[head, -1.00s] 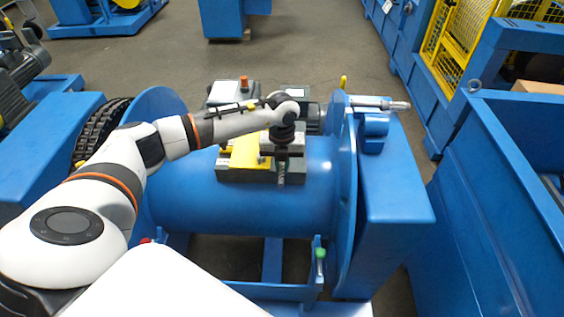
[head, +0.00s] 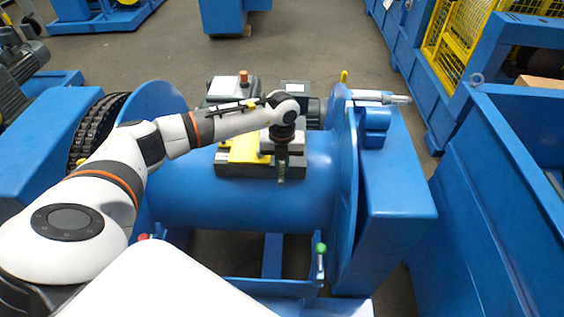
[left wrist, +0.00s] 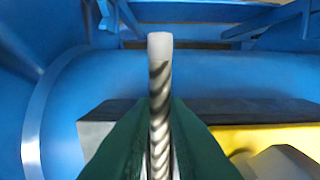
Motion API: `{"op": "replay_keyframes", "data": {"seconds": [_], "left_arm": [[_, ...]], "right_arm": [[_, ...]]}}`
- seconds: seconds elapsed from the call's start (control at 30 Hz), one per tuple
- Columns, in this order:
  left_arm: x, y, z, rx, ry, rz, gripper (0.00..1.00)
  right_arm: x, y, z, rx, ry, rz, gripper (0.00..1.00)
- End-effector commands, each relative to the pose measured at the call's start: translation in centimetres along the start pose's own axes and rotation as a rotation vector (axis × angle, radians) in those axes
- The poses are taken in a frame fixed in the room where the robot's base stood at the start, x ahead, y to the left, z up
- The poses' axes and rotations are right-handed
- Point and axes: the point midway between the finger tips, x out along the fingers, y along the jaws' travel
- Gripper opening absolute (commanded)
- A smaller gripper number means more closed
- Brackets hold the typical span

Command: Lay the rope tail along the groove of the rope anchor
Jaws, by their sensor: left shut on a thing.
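My left gripper (head: 282,160) is above the right end of the rope anchor, a dark grey block (head: 232,170) with a yellow part (head: 245,150), on top of the blue drum. In the left wrist view its dark green fingers (left wrist: 160,115) are shut on the rope tail (left wrist: 160,75), a twisted grey strand with a pale end that sticks out past the fingertips. The anchor's grey block (left wrist: 102,125) and yellow part (left wrist: 270,138) lie behind the fingers. The groove is hidden, so I cannot tell whether the rope is in it. My right gripper is out of view.
The blue drum (head: 190,200) has a wide flange on each side. A blue housing (head: 395,190) stands right of it, and a lever with a green knob (head: 320,250) rises in front. A chain (head: 98,130) runs at the left. Blue machine walls (head: 490,220) close the right side.

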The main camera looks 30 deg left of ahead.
Motion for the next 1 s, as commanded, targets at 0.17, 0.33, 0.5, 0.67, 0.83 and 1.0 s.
{"op": "replay_keyframes", "data": {"seconds": [0.17,0.33,0.5,0.67,0.83,1.0], "left_arm": [[0.3,0.0,-0.1,0.000,0.002,0.001,0.16],[0.3,0.0,0.0,0.000,0.001,0.001,0.40],[0.3,0.0,0.0,0.000,0.001,0.001,0.40],[-0.1,0.0,0.0,0.000,0.000,0.001,0.40],[-2.5,0.0,-0.1,0.001,0.005,0.002,0.40],[-6.3,0.0,-0.1,0.000,0.005,0.004,0.40]], "right_arm": [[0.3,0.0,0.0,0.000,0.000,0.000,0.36],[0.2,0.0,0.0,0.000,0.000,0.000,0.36],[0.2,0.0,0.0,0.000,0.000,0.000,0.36],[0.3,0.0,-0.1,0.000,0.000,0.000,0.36],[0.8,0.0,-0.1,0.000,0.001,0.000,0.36],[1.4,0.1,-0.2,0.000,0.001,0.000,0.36]]}}
